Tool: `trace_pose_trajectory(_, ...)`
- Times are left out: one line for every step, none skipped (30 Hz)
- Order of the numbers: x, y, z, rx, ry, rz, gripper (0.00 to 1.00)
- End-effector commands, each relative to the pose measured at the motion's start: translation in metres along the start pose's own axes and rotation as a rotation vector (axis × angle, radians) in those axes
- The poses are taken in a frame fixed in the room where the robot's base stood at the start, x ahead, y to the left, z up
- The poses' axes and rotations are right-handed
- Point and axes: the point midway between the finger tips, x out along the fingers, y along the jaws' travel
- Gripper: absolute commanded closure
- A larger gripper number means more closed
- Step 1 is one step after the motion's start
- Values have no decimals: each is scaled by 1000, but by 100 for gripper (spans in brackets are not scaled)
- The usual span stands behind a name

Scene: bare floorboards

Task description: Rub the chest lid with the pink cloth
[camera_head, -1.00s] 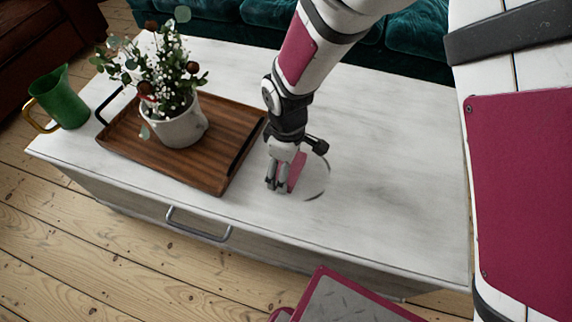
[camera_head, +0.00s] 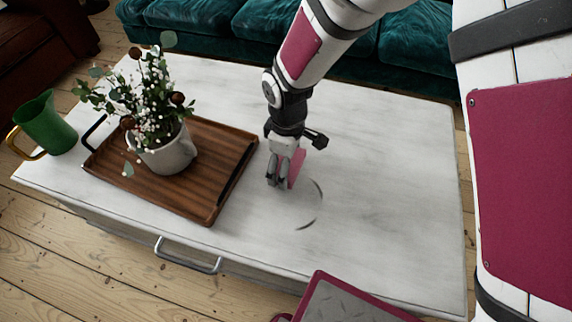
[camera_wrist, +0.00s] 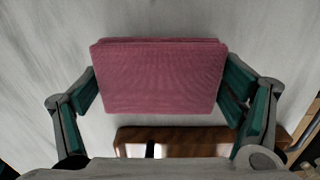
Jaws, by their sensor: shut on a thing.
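The pink cloth (camera_head: 297,168) is a folded pad; in the wrist view the pink cloth (camera_wrist: 160,76) spans between both fingers. My gripper (camera_head: 280,182) is shut on it and points down at the chest lid (camera_head: 385,190), right of the tray. The fingers hide part of the cloth in the head view. The cloth is at or just above the lid; contact is not clear. The lid is pale, whitewashed wood. A thin dark curved mark (camera_head: 318,205) lies on it, just right of and nearer than the gripper.
A brown wooden tray (camera_head: 205,195) with a potted plant (camera_head: 165,150) stands left of the gripper. A green pitcher (camera_head: 48,125) stands at the lid's left end. A teal sofa (camera_head: 205,25) runs behind the chest. The lid's right part is clear.

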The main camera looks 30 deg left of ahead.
Motion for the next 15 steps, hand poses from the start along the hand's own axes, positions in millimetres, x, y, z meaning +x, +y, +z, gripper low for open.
trace_pose_trajectory(-9,1,1,3,0,1,44)
trace_pose_trajectory(-11,2,1,3,0,1,44)
trace_pose_trajectory(-14,2,1,4,0,0,44)
trace_pose_trajectory(-17,2,1,4,0,0,44)
trace_pose_trajectory(-20,2,1,5,0,1,44)
trace_pose_trajectory(-23,3,1,5,0,1,44)
trace_pose_trajectory(-26,3,1,6,0,1,44)
trace_pose_trajectory(-29,3,1,6,0,1,44)
trace_pose_trajectory(-32,4,1,7,1,1,44)
trace_pose_trajectory(-35,4,1,7,1,1,44)
trace_pose_trajectory(-38,4,1,8,1,1,44)
trace_pose_trajectory(-42,4,1,8,1,1,44)
trace_pose_trajectory(-44,4,1,9,1,1,44)
trace_pose_trajectory(-47,5,1,9,0,1,44)
trace_pose_trajectory(-51,5,1,10,0,1,44)
